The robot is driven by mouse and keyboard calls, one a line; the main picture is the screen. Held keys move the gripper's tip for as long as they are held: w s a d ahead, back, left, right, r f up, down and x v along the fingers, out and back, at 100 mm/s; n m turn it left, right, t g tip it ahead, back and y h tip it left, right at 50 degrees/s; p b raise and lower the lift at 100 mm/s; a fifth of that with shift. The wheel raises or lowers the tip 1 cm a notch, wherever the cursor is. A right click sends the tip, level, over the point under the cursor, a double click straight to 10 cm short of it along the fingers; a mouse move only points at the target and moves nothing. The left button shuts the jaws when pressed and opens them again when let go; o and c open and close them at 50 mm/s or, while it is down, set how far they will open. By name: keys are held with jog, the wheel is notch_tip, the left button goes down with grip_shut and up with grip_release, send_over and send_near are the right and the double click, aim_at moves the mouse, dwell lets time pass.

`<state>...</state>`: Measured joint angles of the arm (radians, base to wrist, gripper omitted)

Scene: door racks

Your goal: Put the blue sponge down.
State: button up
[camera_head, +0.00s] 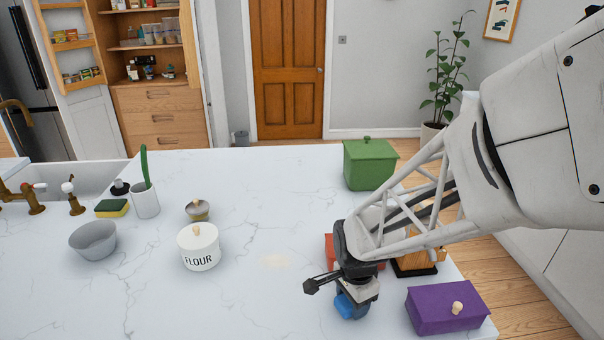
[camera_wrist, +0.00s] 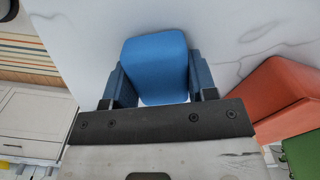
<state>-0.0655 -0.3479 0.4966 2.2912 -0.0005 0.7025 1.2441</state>
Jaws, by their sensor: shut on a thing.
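The blue sponge (camera_wrist: 157,66) is held between the two dark blue fingers of my gripper (camera_wrist: 160,84) in the wrist view. In the head view my gripper (camera_head: 352,298) is at the right front part of the white counter, pointing down. The blue sponge (camera_head: 346,308) shows at its lower end, partly covered by the gripper. I cannot tell whether the sponge touches the counter (camera_head: 250,310).
A purple lidded box (camera_head: 449,306) stands right of my gripper. A red box (camera_head: 330,251) is partly hidden behind it. A green box (camera_head: 369,164) stands farther back. A white flour jar (camera_head: 199,247) and grey bowl (camera_head: 93,241) stand left.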

jog(key=shift+f, duration=0.3)
jog(key=o, duration=0.8)
jog(key=shift+f, duration=0.15)
jog(key=shift+o, duration=0.9)
jog(key=shift+s, duration=0.1)
jog(key=shift+s+f, duration=0.1)
jog(key=shift+f, duration=0.05)
notch_tip(320, 180, up, 13)
jog(key=shift+w, duration=0.2)
jog(key=shift+r, duration=0.2)
